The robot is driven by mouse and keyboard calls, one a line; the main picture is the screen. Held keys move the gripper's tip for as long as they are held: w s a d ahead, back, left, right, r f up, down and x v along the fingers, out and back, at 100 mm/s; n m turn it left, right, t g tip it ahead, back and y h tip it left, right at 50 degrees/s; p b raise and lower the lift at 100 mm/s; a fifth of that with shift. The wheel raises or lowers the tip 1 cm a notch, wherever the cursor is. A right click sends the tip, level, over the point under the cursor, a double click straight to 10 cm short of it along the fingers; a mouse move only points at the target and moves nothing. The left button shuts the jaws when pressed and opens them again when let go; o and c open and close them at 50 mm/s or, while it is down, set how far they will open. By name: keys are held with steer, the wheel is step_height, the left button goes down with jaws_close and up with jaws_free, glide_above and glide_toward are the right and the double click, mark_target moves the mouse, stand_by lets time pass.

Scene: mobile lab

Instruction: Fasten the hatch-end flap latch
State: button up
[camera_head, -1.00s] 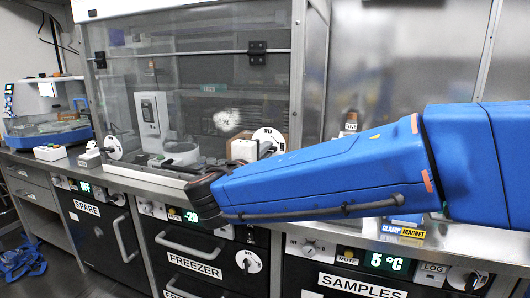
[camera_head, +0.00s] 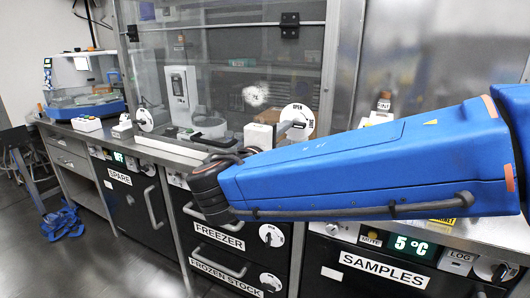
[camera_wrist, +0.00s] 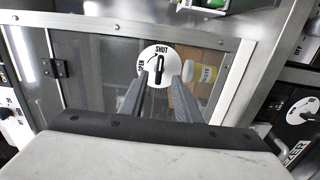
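The flap latch is a round white dial (camera_wrist: 153,56) marked SHUT at the top and OPEN at the left in the wrist view, with a black lever (camera_wrist: 159,66) on it. The lever lies upright there, in line with the word SHUT; which end is the pointer I cannot tell. In the head view the dial (camera_head: 300,110) is on the hood's right end, OPEN uppermost. My gripper (camera_wrist: 159,78) has its two grey fingers apart, pointing at the dial, one on each side of the lever's line. Contact cannot be judged.
The clear flap (camera_wrist: 100,75) has a metal frame and a black hinge (camera_wrist: 60,68). The steel bench (camera_head: 170,152) runs below the hood, above drawers marked FREEZER (camera_head: 218,233) and SAMPLES (camera_head: 383,270).

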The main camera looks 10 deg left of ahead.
steer(key=v, duration=1)
steer(key=shift+s, duration=0.2)
steer(key=w+d+f+m+g+h, duration=0.15)
steer(key=d+f+g, duration=0.35)
steer(key=d, duration=0.7)
steer(key=w+d+f+m+g, duration=0.1)
steer(key=d+f+m+g, duration=0.4)
steer(key=d, duration=0.7)
steer(key=s+d+f+m+g+y, duration=0.2)
steer(key=s+d+f+m+y, duration=0.5)
steer(key=s+d+f, duration=0.4)
steer(key=shift+s+f+y, duration=0.35)
steer(key=shift+s+f, duration=1.2)
steer(key=shift+s, duration=0.45)
